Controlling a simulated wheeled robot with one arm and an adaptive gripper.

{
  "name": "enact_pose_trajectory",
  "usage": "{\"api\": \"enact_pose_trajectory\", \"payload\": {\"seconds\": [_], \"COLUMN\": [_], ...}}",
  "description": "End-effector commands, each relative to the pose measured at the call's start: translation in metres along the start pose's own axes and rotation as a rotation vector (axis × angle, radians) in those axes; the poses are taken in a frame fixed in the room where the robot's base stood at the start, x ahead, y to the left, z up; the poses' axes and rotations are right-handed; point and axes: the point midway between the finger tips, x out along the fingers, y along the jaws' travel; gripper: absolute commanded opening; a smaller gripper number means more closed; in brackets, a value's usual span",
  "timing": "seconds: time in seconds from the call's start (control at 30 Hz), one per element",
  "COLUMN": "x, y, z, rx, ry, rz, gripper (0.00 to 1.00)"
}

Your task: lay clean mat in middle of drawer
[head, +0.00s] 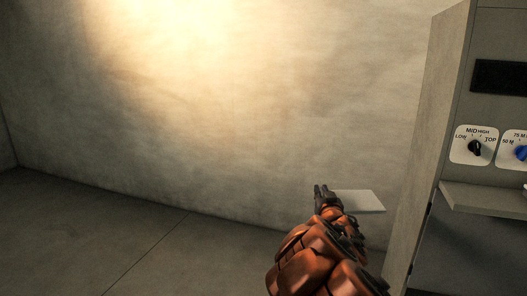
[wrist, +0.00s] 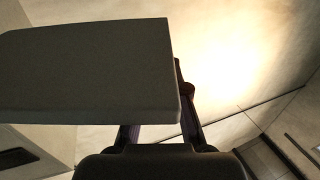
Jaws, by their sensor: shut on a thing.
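My gripper (head: 321,190) is shut on a flat, pale rectangular slab, which I take to be the clean mat (head: 362,201). The mat sticks out to the right of the gripper, held in the air and roughly level. In the wrist view the mat (wrist: 88,70) looks dark grey and fills the upper left, covering part of the gripper's fingers (wrist: 160,128). I cannot make out an open drawer in either view; a grey ledge (head: 485,197) juts from the cabinet at the right, and I cannot tell whether it is part of a drawer.
The grey cabinet (head: 432,120) stands at the right, its side panel close to the mat. Its front has a black knob (head: 474,148), a blue knob (head: 521,152) and a dark panel (head: 500,77). The floor (head: 90,230) at the left is clear up to the wall.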

Motion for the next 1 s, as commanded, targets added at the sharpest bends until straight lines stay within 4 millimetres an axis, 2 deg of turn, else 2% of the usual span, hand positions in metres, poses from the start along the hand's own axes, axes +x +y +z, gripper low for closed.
{"api": "enact_pose_trajectory", "payload": {"seconds": [0.03, 0.2, 0.4, 0.6, 1.0], "x": [0.000, 0.000, 0.000, 0.000, 0.000], "y": [0.000, 0.000, -0.001, 0.000, 0.000], "z": [-0.017, -0.047, -0.073, -0.083, -0.082], "rx": [0.000, -0.001, -0.001, -0.002, -0.002], "ry": [0.001, 0.001, 0.001, 0.000, -0.002], "rz": [0.000, -0.001, -0.001, -0.001, 0.000], "gripper": [0.00, 0.00, 0.00, 0.00, 0.00]}}
